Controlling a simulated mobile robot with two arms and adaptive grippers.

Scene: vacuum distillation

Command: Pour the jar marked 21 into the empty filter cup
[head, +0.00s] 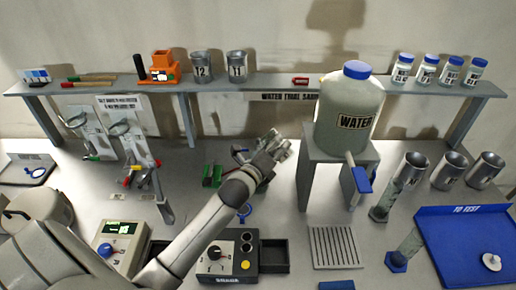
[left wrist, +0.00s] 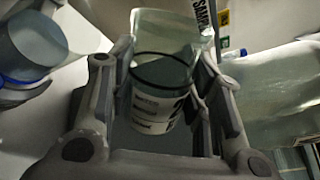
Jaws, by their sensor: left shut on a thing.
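My left gripper (head: 277,146) reaches over the middle of the table in the head view, left of the water tank. In the left wrist view, its fingers (left wrist: 163,100) are shut on a clear jar (left wrist: 155,72) with a white label. The label's number is not fully readable. In the head view I cannot make out the jar at the hand. Grey metal cups stand at the right: one (head: 411,168) by a clear cylinder, others (head: 452,168) (head: 485,170) beside it. I cannot tell which is the filter cup or whether they are empty. My right gripper is not in view.
The water tank (head: 350,105) stands on a grey stand, its blue tap facing forward. Several blue-lidded jars (head: 427,68) and cups T2 (head: 201,66) and T1 (head: 237,65) stand on the back shelf. A blue tray (head: 460,225) lies right; a control box (head: 228,255) is in front.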

